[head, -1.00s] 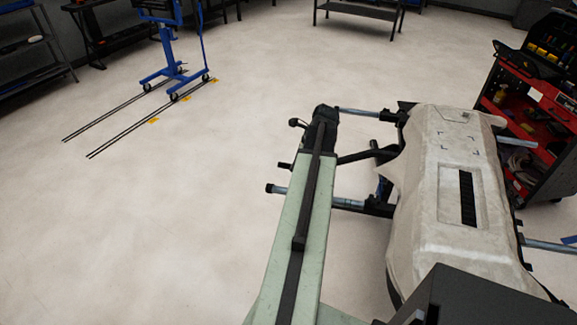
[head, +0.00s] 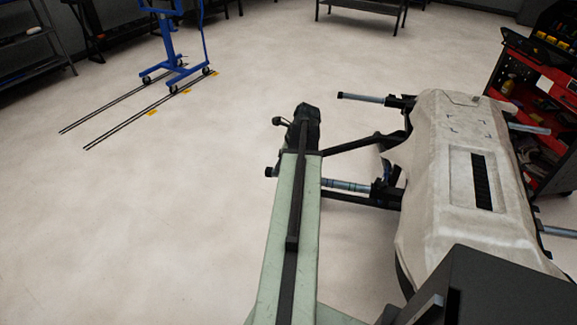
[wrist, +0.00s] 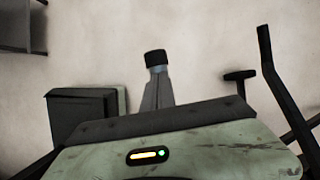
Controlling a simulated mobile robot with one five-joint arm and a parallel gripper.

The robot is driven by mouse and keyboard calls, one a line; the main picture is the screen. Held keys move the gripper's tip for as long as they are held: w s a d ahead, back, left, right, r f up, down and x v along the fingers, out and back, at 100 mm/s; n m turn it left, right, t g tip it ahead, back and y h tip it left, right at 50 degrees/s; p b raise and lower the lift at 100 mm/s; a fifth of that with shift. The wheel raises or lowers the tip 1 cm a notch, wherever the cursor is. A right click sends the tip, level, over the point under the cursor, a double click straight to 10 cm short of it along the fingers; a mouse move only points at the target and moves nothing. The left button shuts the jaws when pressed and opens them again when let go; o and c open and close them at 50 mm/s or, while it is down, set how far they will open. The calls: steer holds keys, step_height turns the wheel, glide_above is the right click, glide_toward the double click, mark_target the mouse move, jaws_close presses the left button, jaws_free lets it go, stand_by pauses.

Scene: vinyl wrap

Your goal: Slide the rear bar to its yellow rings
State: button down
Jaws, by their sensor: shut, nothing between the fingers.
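A pale, padded covered part rests on a dark stand (head: 340,198). A silver bar (head: 345,186) with faint darker bands reaches left from the stand and passes behind my arm; its black cap shows left of the arm. A second silver bar (head: 360,97) reaches left further back. I cannot tell from the pictures which one is named rear, and no yellow rings can be made out. In the wrist view my gripper (wrist: 157,82) is shut and empty, its fingers pointing at a black-capped bar end (wrist: 156,58). Whether they touch is unclear. The head view hides the fingers.
The covered part (head: 455,135) fills the right, with bars also out its far side. A red tool cart (head: 545,85) stands behind it. A blue wheeled stand (head: 168,60) is on floor rails at the back left. The floor at left is clear.

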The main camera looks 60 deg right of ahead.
steer(key=shift+w, duration=0.3)
steer(key=shift+w+a, duration=0.25)
steer(key=shift+w, duration=0.65)
